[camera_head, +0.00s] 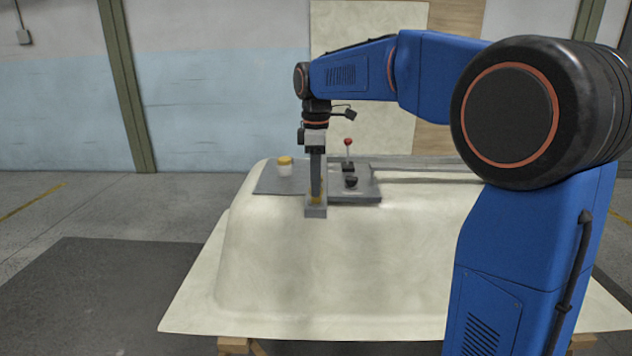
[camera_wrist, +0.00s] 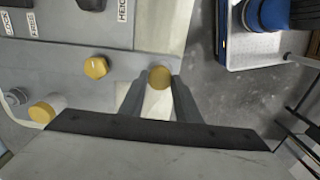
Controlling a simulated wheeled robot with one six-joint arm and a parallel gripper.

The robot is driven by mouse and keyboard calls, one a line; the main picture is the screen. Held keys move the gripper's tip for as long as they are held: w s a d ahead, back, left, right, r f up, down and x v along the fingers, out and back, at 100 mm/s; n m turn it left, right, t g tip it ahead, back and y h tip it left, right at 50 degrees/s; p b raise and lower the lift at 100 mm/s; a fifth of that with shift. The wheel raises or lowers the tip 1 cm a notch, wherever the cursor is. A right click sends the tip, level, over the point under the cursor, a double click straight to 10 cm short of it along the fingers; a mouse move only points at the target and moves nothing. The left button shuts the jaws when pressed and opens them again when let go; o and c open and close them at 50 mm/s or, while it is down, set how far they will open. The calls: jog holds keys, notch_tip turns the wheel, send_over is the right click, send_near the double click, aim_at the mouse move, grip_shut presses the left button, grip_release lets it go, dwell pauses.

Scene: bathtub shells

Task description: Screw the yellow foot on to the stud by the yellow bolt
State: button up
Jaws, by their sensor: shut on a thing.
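My gripper (camera_wrist: 159,88) is shut on a small round yellow piece, which I take to be the yellow foot (camera_wrist: 159,77). In the head view my gripper (camera_head: 316,200) points straight down at the front edge of the grey plate. The yellow bolt (camera_wrist: 96,67) seems to be the yellow head with a small pale mark on the grey plate, left of my fingers in the wrist view. I cannot make out the stud, nor whether the foot touches one; the fingers and foot hide what is below.
The grey plate (camera_head: 280,184) lies on a cream tub shell (camera_head: 300,270). It carries a red-topped lever (camera_head: 348,143), a black knob (camera_head: 351,181) and a white piece with a yellow top (camera_head: 284,165). A grey round piece (camera_wrist: 16,97) shows at the wrist view's left.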

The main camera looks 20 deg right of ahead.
jog(key=m, duration=1)
jog(key=o, duration=1.2)
notch_tip(320, 180, up, 17)
jog(key=s+d+f+m+t, duration=0.1)
jog(key=s+d+f, duration=0.1)
jog(key=s+f, duration=0.55)
jog(key=s+d+f+m+t, duration=0.1)
jog(key=s+d+f+t, duration=0.2)
jog(key=s, duration=0.8)
jog(key=s+d+f+m, duration=0.1)
jog(key=s+f, duration=0.6)
jog(key=f, duration=0.3)
jog(key=s+d+f+m, duration=0.1)
jog(key=s+f, duration=0.7)
jog(key=f, duration=0.2)
jog(key=shift+t, duration=0.4)
